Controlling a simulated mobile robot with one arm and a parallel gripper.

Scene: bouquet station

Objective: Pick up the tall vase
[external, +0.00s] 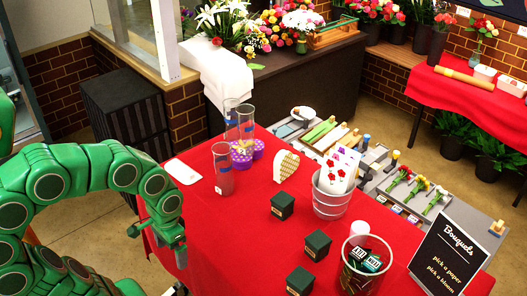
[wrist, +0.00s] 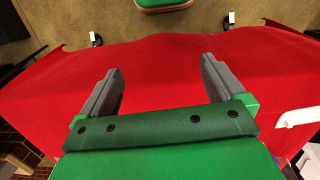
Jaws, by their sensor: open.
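Several clear glass cylinder vases stand at the far left of the red table. I cannot tell which is the tall vase by name. My gripper (external: 157,243) is over the table's left edge, left of and nearer than the vases, apart from them. In the wrist view my gripper (wrist: 160,82) has its fingers wide apart, with only red cloth between them. No vase shows there.
A white card (external: 183,171) lies left of the vases. Bare red tablecloth (external: 225,250) lies between my gripper and the boxes.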

